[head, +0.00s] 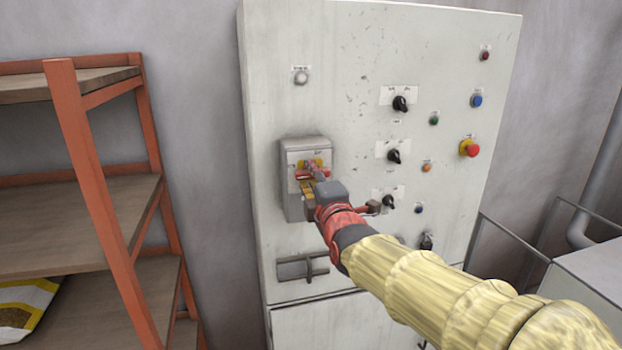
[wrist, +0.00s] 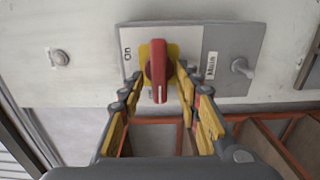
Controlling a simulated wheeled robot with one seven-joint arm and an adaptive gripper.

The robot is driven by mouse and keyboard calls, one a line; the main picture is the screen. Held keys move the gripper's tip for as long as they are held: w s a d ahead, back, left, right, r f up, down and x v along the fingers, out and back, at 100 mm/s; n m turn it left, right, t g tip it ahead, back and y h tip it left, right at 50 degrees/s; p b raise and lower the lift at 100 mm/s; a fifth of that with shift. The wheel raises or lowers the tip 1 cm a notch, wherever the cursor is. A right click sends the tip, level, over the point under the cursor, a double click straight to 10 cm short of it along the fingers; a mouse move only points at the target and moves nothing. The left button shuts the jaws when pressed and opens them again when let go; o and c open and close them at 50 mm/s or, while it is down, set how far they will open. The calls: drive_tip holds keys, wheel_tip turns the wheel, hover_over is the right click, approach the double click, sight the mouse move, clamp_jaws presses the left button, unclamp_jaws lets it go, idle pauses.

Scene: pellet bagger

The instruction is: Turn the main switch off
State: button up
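The main switch is a red rotary handle (wrist: 159,72) on a yellow plate (wrist: 172,50), set in a grey box (head: 293,205) on the cabinet's left side. In the wrist view the handle's long end points down, and an "On" label is at its left; any marking behind the handle's lower end is hard to read. My gripper (wrist: 161,80) has its yellow-padded fingers on both sides of the handle, with a visible gap between them. It also shows in the head view (head: 311,180), in front of the box and partly covering the switch.
The cabinet (head: 350,60) also carries black selector knobs (head: 400,104), coloured buttons and a red emergency stop (head: 472,149). An orange-framed shelf (head: 85,150) stands close on the left. A metal rail (head: 515,235) is at the right.

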drive_tip(key=v, duration=1.2)
drive_tip(key=s+d+f+m+g+h, duration=0.1)
drive_tip(key=s+f+m+g, duration=0.35)
drive_tip(key=f, duration=0.35)
drive_tip(key=s+f+m+g, duration=0.3)
drive_tip(key=f+m, duration=0.3)
drive_tip(key=f, duration=0.2)
drive_tip(key=s+d+f+m+g+h, duration=0.2)
drive_tip(key=s+d+m, duration=0.3)
drive_tip(key=s+d, duration=0.3)
drive_tip(key=s+d+f+m+g+h, duration=0.2)
drive_tip(key=s+d+f+m, duration=0.2)
drive_tip(key=s+d+m, duration=0.2)
drive_tip(key=shift+s+d+f, duration=0.3)
drive_tip(key=shift+s+d, duration=0.65)
drive_tip(key=shift+s, duration=1.45)
